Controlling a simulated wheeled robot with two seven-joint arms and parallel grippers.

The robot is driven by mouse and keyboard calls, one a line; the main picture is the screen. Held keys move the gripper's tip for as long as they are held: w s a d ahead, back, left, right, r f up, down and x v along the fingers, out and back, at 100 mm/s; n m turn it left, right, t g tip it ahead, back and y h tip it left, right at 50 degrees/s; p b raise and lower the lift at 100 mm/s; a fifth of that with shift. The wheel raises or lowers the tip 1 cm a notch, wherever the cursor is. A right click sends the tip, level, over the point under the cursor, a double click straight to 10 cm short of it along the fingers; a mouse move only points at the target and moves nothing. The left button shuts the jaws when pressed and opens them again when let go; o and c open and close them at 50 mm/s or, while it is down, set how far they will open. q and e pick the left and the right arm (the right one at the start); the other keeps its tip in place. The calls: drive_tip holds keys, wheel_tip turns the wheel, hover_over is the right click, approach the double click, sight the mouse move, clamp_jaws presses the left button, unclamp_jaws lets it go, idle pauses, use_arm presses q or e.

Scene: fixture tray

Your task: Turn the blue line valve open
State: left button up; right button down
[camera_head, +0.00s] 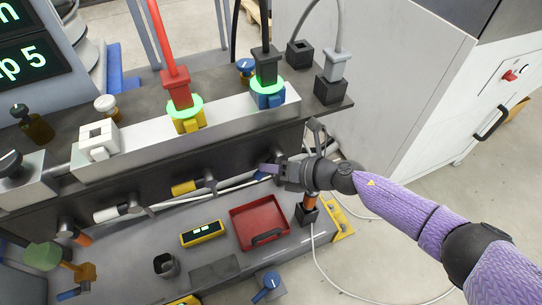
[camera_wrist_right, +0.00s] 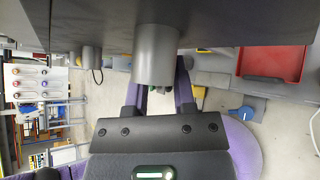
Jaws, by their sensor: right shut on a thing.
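The blue line valve (camera_head: 262,176) is on the dark front face of the fixture, right of the yellow valve (camera_head: 184,188). Only a bit of its blue handle shows; my right gripper hides the rest. My right gripper (camera_head: 276,170) comes in from the right and is shut on the valve. In the right wrist view, a grey cylinder (camera_wrist_right: 156,55) stands out from the dark face in front of the fingers, and the handle between them is mostly hidden. The handle's exact angle cannot be told. My left gripper is not in view.
A white-handled valve (camera_head: 107,214) is further left. Coloured connectors line the block above: white (camera_head: 99,140), yellow (camera_head: 187,122) and blue (camera_head: 269,97). Below are a red tray (camera_head: 241,216), a yellow meter (camera_head: 202,233) and a blue-knobbed part (camera_head: 269,284). Thin hoses run behind the valves.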

drive_tip(key=h+p, duration=0.1)
drive_tip(key=p, duration=0.1)
drive_tip(key=n+h+p, duration=0.1)
drive_tip(key=p, duration=0.1)
drive_tip(key=d+n+h+p, duration=0.1)
drive_tip(key=h+p, duration=0.1)
drive_tip(key=p, duration=0.1)
drive_tip(key=shift+w+r+t, duration=0.1)
drive_tip(key=shift+w+t, duration=0.15)
drive_tip(key=shift+t, duration=0.05)
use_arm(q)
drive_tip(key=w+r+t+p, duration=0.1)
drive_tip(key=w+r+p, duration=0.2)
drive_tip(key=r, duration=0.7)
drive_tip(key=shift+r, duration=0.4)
use_arm(e)
drive_tip(key=n+h, duration=0.1)
drive_tip(key=t+h, duration=0.1)
drive_tip(key=shift+w+d+f+n+h, duration=0.1)
drive_tip(key=shift+d+f+n+h, duration=0.2)
drive_tip(key=shift+d+f+n, duration=0.1)
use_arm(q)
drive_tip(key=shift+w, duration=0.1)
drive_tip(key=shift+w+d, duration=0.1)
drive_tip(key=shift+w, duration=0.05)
use_arm(e)
drive_tip(key=shift+c, duration=2.2)
unclamp_jaws()
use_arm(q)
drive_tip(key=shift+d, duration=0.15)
